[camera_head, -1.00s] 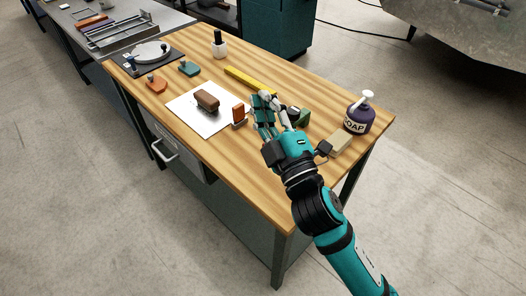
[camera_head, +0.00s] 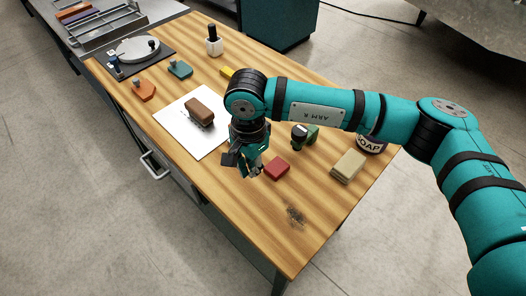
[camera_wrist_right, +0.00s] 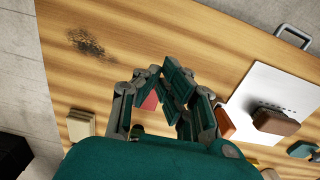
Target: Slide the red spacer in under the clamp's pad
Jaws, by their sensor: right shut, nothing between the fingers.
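The red spacer (camera_head: 277,167) is a small flat block lying on the wooden table. My right gripper (camera_head: 252,172) points down just left of it in the head view. In the right wrist view the gripper (camera_wrist_right: 166,72) is shut and empty, and part of the red spacer (camera_wrist_right: 149,103) shows past its fingers, partly hidden. At the table's far left, a dark base (camera_head: 165,63) carries a white disc (camera_head: 137,49) and a small blue-topped post (camera_head: 114,64); I cannot tell whether this is the clamp, and no pad is clear. My left gripper is out of view.
A brown brush (camera_head: 200,111) lies on white paper (camera_head: 172,122). An orange block (camera_wrist_right: 225,122) is beside the paper. The near table end is clear except for a dark smudge (camera_head: 296,215).

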